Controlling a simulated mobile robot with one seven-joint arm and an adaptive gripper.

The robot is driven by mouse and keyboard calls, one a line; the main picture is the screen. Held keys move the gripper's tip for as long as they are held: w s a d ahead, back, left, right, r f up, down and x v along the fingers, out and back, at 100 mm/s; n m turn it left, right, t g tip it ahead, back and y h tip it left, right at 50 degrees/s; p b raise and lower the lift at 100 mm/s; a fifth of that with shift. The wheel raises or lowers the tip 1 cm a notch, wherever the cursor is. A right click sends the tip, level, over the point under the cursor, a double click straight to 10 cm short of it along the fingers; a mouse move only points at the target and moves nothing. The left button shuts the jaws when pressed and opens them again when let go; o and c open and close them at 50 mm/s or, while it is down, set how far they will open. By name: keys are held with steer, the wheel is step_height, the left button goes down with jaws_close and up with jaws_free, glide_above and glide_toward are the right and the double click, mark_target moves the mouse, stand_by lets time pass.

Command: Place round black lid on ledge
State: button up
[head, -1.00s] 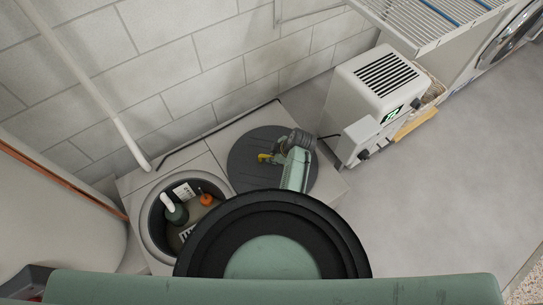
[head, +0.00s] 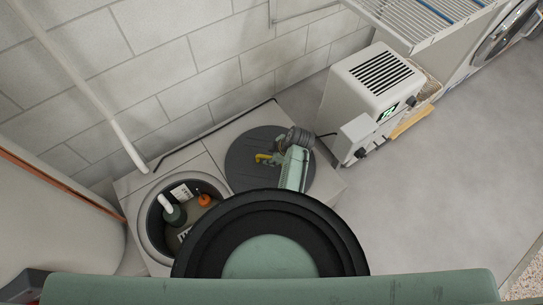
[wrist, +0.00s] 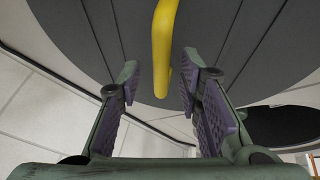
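The round black lid (head: 240,165) is a dark grey disc with a yellow handle (head: 263,158). It appears to lie flat on the pale ledge (head: 195,150), beside the open round pit; part of it is hidden by my arm. My gripper (head: 278,156) is over the lid at its handle. In the wrist view the lid (wrist: 225,35) fills the upper part. The yellow handle (wrist: 163,45) extends between my fingers (wrist: 158,85), which are apart with a visible gap on each side of it.
The open pit (head: 147,225) lies left of the lid, with a white pipe, a green part and an orange part inside. A block wall runs behind. Floor at right is clear.

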steer(key=v, duration=1.1)
steer(key=shift+r, duration=0.1)
